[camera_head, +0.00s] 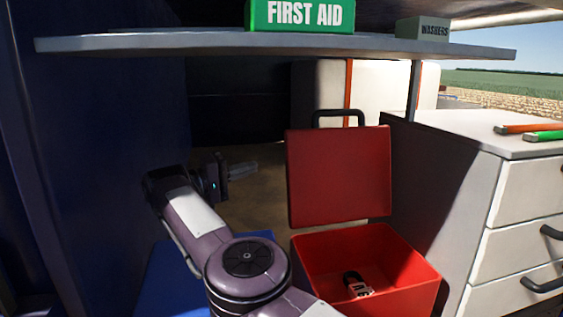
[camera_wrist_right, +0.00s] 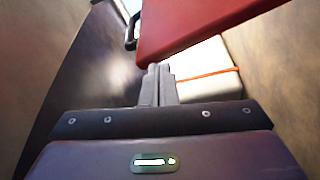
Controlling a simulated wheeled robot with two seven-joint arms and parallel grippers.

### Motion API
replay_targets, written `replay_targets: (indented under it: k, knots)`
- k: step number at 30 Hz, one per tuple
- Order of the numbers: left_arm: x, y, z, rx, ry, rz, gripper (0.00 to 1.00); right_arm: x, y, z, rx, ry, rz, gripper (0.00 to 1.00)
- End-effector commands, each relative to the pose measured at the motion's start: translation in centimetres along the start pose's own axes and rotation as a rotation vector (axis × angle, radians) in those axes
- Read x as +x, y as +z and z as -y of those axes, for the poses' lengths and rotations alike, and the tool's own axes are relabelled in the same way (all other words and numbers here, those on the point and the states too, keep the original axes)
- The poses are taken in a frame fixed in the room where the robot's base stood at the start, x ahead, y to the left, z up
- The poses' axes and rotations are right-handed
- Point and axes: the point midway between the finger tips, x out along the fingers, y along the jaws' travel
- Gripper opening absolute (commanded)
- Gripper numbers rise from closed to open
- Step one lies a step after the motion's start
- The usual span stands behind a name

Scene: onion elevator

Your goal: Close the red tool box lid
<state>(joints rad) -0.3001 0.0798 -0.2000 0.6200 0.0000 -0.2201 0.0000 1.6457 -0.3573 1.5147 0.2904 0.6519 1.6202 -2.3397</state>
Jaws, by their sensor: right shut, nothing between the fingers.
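The red tool box (camera_head: 369,246) stands open on the floor beside the drawer cabinet. Its red lid (camera_head: 339,176) stands upright at the back edge, with a black handle (camera_head: 338,116) on top. A small dark and pale item (camera_head: 357,285) lies inside the box. My right gripper (camera_head: 243,167) is shut and empty, to the left of the lid and apart from it. In the right wrist view the closed fingers (camera_wrist_right: 158,84) point toward the lid's red panel (camera_wrist_right: 190,25), which fills the upper part. My left gripper is not in view.
A grey shelf (camera_head: 200,43) crosses above, carrying a green first aid box (camera_head: 300,14) and a washers box (camera_head: 423,29). A white drawer cabinet (camera_head: 490,160) stands close on the right. A dark blue wall (camera_head: 100,150) bounds the left.

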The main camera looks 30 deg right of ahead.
Motion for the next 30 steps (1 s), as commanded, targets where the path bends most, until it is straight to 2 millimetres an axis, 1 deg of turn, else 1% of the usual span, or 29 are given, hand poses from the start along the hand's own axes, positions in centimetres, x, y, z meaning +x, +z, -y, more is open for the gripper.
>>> replay_targets:
  k: [5,16,19,23,24,30]
  knots:
    - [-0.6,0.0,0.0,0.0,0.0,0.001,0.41,2.2,0.0,-0.2,-0.001,0.003,0.005,0.0]
    - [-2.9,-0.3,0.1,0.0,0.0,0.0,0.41,10.3,0.1,-0.3,-0.003,0.003,0.005,0.0]
    - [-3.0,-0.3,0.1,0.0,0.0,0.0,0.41,9.5,0.7,0.0,-0.008,0.004,-0.008,0.0]
    - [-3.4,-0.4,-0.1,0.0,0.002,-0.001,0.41,9.1,1.9,-0.1,-0.004,0.002,0.0,0.0]
    - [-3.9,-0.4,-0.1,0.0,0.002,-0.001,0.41,9.1,2.1,-0.2,-0.007,0.003,-0.001,0.0]
    - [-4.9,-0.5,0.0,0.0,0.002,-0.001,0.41,8.8,3.2,-0.1,-0.006,0.002,-0.003,0.0]
